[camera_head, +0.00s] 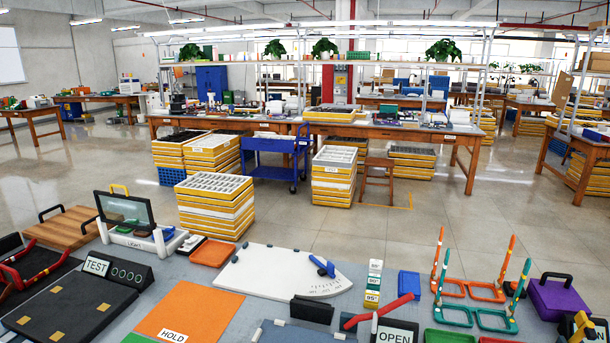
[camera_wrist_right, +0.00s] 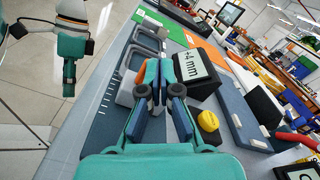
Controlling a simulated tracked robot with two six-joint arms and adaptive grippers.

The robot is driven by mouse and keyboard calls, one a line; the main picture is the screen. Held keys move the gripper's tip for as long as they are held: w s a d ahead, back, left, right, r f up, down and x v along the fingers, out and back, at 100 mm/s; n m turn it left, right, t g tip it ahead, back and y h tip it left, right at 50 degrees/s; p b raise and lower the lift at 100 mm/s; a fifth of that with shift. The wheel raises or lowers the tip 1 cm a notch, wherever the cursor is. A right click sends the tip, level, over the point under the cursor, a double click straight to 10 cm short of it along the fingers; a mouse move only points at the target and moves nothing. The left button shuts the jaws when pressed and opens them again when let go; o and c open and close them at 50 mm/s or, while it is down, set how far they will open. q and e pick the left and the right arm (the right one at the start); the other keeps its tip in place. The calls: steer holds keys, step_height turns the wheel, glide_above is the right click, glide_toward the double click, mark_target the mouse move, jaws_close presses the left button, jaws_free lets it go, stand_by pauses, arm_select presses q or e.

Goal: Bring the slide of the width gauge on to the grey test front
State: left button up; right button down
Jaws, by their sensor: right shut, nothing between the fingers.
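In the right wrist view a dark blue plate with white tick marks (camera_wrist_right: 108,108), seemingly the width gauge, lies along the bench edge. A grey frame with two openings (camera_wrist_right: 139,58), seemingly the test front, lies at its far end. A pale grey block (camera_wrist_right: 127,91) sits between them, left of my fingertips; I cannot tell if it is the slide or touches the front. My right gripper (camera_wrist_right: 153,76) is shut over the gauge, with blue and orange at its tips. My left arm's end (camera_wrist_right: 69,72) hangs beyond the bench edge; its fingers are unclear. Neither gripper shows in the head view.
A "+4 mm" sign (camera_wrist_right: 197,66) stands close right of my right gripper, with a yellow knob (camera_wrist_right: 208,121) nearby. A blue panel (camera_wrist_right: 236,108) and a black block (camera_wrist_right: 262,106) lie farther right. The head view shows the orange HOLD board (camera_head: 178,308) and OPEN sign (camera_head: 395,333).

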steer(key=shift+a, duration=0.2)
stand_by(0.6)
steer(key=shift+d, duration=0.1)
steer(key=shift+v, duration=2.4)
